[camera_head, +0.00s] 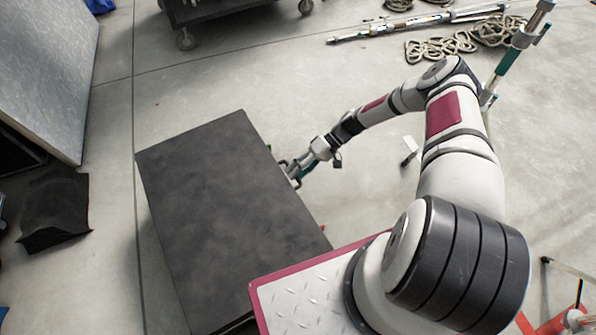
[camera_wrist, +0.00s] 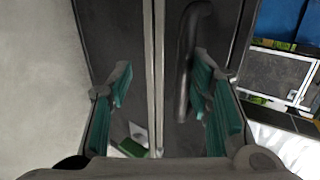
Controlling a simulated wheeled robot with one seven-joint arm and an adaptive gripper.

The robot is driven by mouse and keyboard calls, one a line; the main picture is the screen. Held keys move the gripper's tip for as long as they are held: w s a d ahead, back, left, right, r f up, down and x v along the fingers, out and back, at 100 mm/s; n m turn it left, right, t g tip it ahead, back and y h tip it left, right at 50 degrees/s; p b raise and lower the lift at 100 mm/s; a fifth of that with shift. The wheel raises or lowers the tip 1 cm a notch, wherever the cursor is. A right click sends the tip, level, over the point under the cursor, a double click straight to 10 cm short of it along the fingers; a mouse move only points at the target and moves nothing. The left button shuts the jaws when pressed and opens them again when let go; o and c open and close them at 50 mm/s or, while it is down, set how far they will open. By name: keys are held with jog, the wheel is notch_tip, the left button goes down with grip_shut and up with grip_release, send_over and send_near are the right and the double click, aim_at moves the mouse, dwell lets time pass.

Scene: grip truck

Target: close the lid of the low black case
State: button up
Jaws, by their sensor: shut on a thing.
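The low black case (camera_head: 215,215) lies on the floor left of my arm, its broad flat lid facing up. The lid looks down on the body; I cannot tell whether a small gap remains. In the wrist view its dark side (camera_wrist: 120,35) shows, with a pale metal seam running through the middle. A dark curved handle (camera_wrist: 190,60) stands out right of this seam. My gripper (camera_head: 292,174) is at the case's right side, against the handle. Its green-padded fingers also show in the wrist view (camera_wrist: 160,105), apart, with the handle near the right pad; the exact contact is partly hidden.
A grey panel (camera_head: 45,70) stands at the upper left, with a black cloth-like piece (camera_head: 55,210) below it. A wheeled dark cart (camera_head: 225,10) is at the back. Ropes (camera_head: 440,47) and poles lie at the upper right. Bare concrete floor surrounds the case's far side.

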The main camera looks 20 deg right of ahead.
jog(key=shift+w+d+f, duration=0.1)
jog(key=shift+d+f, duration=0.1)
jog(key=shift+d, duration=0.4)
jog(key=v, duration=1.1)
jog(key=shift+r, duration=0.45)
jog(key=shift+a, duration=0.15)
